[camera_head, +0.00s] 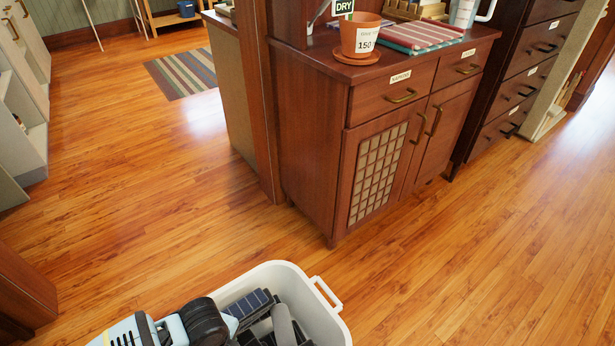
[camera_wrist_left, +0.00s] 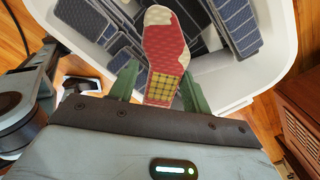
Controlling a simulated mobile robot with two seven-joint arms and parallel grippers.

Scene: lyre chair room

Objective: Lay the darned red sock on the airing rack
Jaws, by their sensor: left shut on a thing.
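The red sock (camera_wrist_left: 166,42) shows in the left wrist view, with a pale toe and a yellow checked darn near my gripper. My left gripper (camera_wrist_left: 160,82) has its two green fingers on either side of the darned end and is shut on it. The sock is over a white tub (camera_wrist_left: 276,65) of dark socks. I cannot tell whether it touches them. In the head view the tub (camera_head: 270,272) is at the bottom, and the sock and fingertips are hidden or out of frame. No airing rack is clearly identifiable. My right gripper is not in view.
A wooden cabinet (camera_head: 310,140) stands ahead, with a terracotta pot (camera_head: 361,38) and folded striped cloths (camera_head: 420,34) on top. A dark drawer unit (camera_head: 522,70) is to its right. Thin pale legs (camera_head: 92,25) show far left, beyond open floor, near a striped rug (camera_head: 183,74).

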